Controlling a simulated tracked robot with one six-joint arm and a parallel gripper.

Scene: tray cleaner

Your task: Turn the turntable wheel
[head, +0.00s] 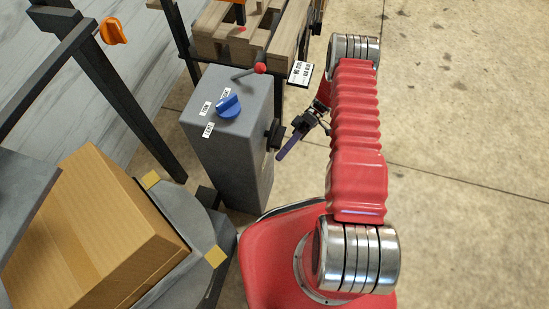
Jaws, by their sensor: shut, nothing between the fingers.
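A grey control cabinet (243,165) stands left of my arm. A blue knob (228,106) and a lever with a red ball (259,68) are on its top. A black fitting (275,134) sticks out of its right side; I cannot tell whether it is the turntable wheel. My gripper (284,152) is beside this side of the cabinet, just right of and below the fitting. Its purplish fingers are shut and look empty. I cannot tell whether they touch the cabinet. A grey rounded platform (211,231) with yellow marks, perhaps the turntable, is at the lower left.
A large cardboard box (90,225) is on the platform. A dark frame (115,95) with an orange knob (112,31) stands at the upper left. A wooden pallet (222,35) is behind the cabinet. The concrete floor (460,120) to the right is clear.

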